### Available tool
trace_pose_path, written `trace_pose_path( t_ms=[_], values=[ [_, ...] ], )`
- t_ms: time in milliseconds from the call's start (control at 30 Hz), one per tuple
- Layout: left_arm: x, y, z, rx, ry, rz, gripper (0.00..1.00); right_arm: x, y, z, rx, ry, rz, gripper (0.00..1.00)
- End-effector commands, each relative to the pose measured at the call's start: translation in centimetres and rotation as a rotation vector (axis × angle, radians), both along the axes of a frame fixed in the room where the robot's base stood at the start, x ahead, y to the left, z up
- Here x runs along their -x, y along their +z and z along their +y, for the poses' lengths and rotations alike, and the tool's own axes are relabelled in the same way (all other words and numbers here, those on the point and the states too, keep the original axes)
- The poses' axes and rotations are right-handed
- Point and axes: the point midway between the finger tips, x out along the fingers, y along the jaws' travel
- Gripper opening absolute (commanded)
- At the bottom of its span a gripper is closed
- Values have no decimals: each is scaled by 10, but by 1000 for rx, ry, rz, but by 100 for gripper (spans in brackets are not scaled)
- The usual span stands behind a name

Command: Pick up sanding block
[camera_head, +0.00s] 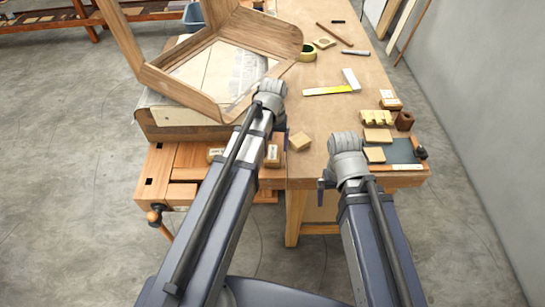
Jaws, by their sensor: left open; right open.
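Several small tan blocks lie on the workbench, and I cannot tell for sure which is the sanding block. One lone block (300,142) sits between my two arms. Another block (378,135) and a lower one (374,155) lie at the right, by a dark grey sheet (402,151). My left gripper (286,136) is mostly hidden behind its own arm, left of the lone block; only a small dark part shows. My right gripper (320,190) is also mostly hidden by its arm, below and right of that block. Both are open, and I see nothing held.
A bent wooden frame (185,90) stands at the left of the workbench (322,120). A wooden vise (165,180) is at the front left. A wall bounds the right.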

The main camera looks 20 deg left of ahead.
Motion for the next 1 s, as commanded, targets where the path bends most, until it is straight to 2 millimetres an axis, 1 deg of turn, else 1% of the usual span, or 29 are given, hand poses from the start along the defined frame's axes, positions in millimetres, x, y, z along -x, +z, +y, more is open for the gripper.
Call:
trace_pose_path(
  t_ms=[33, 300, 400, 633, 667, 1000],
  values=[
    [0, -10, 1, 0, 0, 0, 85, 0, -10, 0, 0, 0, 0, 99],
    [0, -42, 2, 0, 0, 0, 85, 0, -42, 0, 0, 0, 0, 99],
    [0, -47, 2, 0, 0, 0, 85, 0, -47, 0, 0, 0, 0, 99],
    [0, -45, 2, 0, 0, 0, 85, 0, -45, 0, 0, 0, 0, 99],
    [0, -45, 2, 0, 0, 0, 83, 0, -45, 0, 0, 0, 0, 99],
    [0, -45, 2, 0, 0, 0, 44, 0, -45, 0, 0, 0, 0, 99]
  ],
)
